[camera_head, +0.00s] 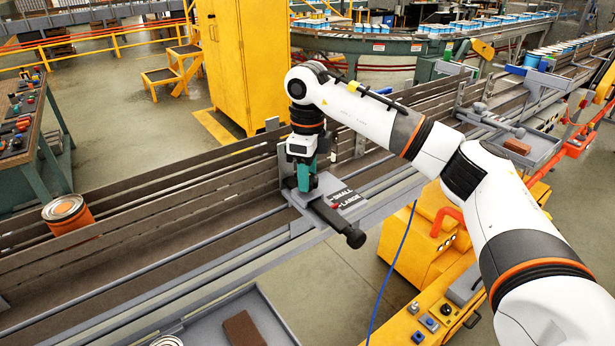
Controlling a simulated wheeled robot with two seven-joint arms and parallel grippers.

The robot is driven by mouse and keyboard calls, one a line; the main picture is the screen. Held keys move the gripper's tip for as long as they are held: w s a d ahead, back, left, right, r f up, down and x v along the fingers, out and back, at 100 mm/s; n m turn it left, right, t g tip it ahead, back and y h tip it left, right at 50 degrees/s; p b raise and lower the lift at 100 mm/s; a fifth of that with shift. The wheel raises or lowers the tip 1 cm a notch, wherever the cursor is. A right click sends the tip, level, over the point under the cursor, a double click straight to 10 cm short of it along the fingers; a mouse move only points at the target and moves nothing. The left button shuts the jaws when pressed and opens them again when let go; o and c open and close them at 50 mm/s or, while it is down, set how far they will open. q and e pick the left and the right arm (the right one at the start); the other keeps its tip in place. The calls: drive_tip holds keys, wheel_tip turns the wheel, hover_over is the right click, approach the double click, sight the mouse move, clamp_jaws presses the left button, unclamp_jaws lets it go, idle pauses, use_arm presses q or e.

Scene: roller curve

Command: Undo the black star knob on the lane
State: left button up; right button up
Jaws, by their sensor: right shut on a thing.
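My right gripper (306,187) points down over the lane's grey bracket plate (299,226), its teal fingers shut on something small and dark. That thing sits where the black star knob would be, but the fingers hide nearly all of it, so its star shape does not show. A dark lever with a thick black end (354,238) reaches from under the gripper toward the front right. Beside it is a label (345,198) reading SMALL and LARGE. My left gripper is not in view.
An orange can (68,214) stands on the lane at the left. A grey tray (272,316) with a brown block (243,329) is at the lower front. A yellow machine (425,262) stands below my right arm. A yellow cabinet (243,60) stands behind the lane.

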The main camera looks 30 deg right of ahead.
drive_tip(key=shift+f+n, duration=0.2)
drive_tip(key=shift+n, duration=0.4)
drive_tip(key=o, duration=1)
drive_tip(key=shift+r, duration=0.1)
drive_tip(key=shift+r+b, duration=0.45)
drive_tip(key=shift+r, duration=0.1)
wheel_tip(320, 180, up, 5)
drive_tip(key=shift+w+b, duration=0.1)
drive_tip(key=shift+b, duration=0.7)
wheel_tip(320, 180, up, 6)
drive_tip(key=shift+f+p, duration=0.15)
drive_tip(key=shift+p, duration=0.25)
